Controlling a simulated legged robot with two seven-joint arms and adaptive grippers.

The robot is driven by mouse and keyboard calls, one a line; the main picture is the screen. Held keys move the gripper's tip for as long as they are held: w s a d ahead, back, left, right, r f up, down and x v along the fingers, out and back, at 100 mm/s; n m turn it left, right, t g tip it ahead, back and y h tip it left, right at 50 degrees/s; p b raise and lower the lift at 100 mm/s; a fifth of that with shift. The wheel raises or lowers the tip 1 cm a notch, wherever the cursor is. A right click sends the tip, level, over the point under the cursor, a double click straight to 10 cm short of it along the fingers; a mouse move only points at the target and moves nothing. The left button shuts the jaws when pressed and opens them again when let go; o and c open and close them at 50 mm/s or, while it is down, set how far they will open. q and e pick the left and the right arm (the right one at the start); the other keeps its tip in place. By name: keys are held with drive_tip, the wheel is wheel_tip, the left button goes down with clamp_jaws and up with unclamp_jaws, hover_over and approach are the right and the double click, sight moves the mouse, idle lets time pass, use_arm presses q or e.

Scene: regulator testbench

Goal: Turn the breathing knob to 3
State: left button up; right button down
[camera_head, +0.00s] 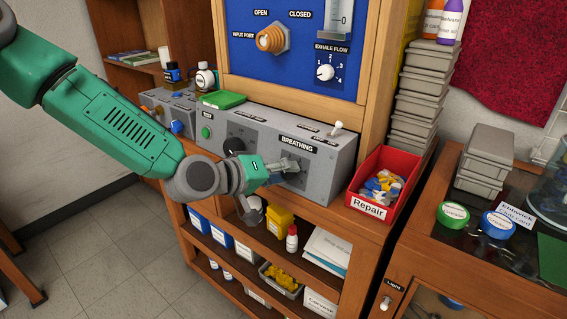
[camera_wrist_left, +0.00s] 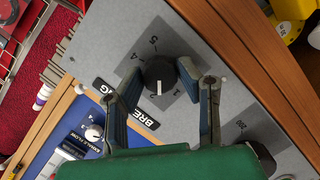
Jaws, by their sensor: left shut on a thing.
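The breathing knob (camera_wrist_left: 159,75) is a round black knob with a white pointer line on a dark square dial plate. In the left wrist view the line points toward the bottom of the picture, toward my gripper's base. Some dial numbers show around it, and others are hidden or hard to read. My left gripper (camera_wrist_left: 159,72) is shut on the knob, with one finger on each side. In the head view my left gripper (camera_head: 284,170) is at the front of the grey panel box under the BREATHING label (camera_head: 297,144) and covers the knob. My right gripper is not in view.
The grey box (camera_head: 333,165) carries another black knob (camera_head: 233,146) and a toggle switch (camera_head: 337,127). A red Repair bin (camera_head: 370,213) stands close on the right. A blue panel (camera_head: 290,70) with an exhale flow dial is above. Shelves with bottles and boxes lie below.

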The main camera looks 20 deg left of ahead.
use_arm(q)
drive_tip(key=m, duration=0.1)
drive_tip(key=m+p, duration=0.1)
drive_tip(key=m+y+p, duration=0.1)
drive_tip(key=shift+s+f+g, duration=0.25)
drive_tip(key=shift+g, duration=0.05)
drive_tip(key=shift+d+m+y+p, duration=0.1)
drive_tip(key=shift+m+y+p, duration=0.55)
drive_tip(key=shift+m, duration=0.55)
drive_tip(key=m+y+p, duration=0.1)
drive_tip(key=m, duration=0.1)
drive_tip(key=shift+f+m, duration=0.1)
drive_tip(key=shift+m, duration=0.3)
drive_tip(key=shift+m+t+y, duration=0.4)
drive_tip(key=shift+m+y, duration=0.05)
drive_tip(key=shift+m, duration=0.85)
drive_tip(key=o, duration=1.1)
drive_tip(key=shift+o, duration=0.2)
drive_tip(key=shift+w, duration=0.15)
drive_tip(key=shift+r, duration=0.2)
